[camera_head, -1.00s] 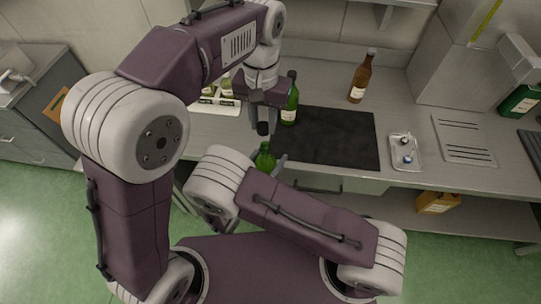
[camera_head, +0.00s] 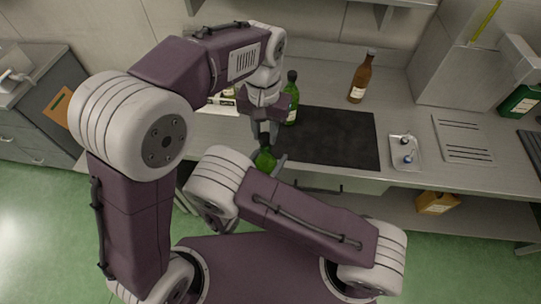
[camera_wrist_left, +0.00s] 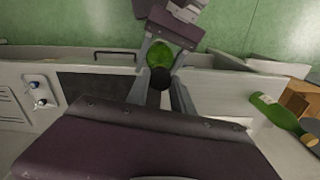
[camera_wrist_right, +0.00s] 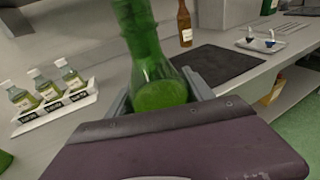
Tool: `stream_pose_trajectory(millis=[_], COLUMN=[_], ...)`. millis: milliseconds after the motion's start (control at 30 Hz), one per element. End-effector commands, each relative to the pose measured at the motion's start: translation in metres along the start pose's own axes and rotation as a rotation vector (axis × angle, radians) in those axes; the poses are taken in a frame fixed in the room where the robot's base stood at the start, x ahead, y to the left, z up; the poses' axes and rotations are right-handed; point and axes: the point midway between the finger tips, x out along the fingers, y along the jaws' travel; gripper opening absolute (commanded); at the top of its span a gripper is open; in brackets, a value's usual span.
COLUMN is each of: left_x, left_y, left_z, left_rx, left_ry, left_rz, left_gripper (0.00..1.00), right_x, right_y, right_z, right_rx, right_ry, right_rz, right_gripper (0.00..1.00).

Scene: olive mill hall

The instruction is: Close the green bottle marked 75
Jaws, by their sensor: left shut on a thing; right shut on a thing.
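A green bottle (camera_head: 264,161) is held upright in front of the counter by my right gripper (camera_wrist_right: 160,93), whose fingers close on its body in the right wrist view. No number is readable on it. My left gripper (camera_head: 266,138) points down just above this bottle, shut on a small dark cap (camera_wrist_left: 160,79). In the left wrist view the bottle (camera_wrist_left: 160,55) shows beyond the cap and partly behind it. The bottle's mouth is hidden, so I cannot tell whether the cap touches it.
Another green bottle (camera_head: 291,100) stands on the counter beside the dark mat (camera_head: 335,138). A brown bottle (camera_head: 359,80) stands behind. A small tray (camera_head: 405,153) lies right of the mat. A white rack (camera_wrist_right: 60,108) holds small labelled bottles at left.

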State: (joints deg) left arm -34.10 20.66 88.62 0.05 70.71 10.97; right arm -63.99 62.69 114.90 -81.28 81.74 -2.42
Motion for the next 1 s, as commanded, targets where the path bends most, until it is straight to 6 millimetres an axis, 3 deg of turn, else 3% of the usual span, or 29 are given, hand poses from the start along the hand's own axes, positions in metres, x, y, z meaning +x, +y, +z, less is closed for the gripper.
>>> stream_pose_trajectory(millis=[633,1000], left_x=[0.000,0.018], left_y=[0.001,0.001], left_z=[0.001,0.001], left_rx=[0.000,0.000], left_ry=[0.000,-0.001], left_rz=[-0.001,-0.001], left_gripper=[0.00,0.00], right_x=[0.000,0.000], right_y=[0.000,0.000], right_z=[0.001,0.001], right_rx=[0.001,0.001], right_ry=[-0.003,-0.003], right_rz=[0.000,0.000], right_gripper=[0.00,0.00])
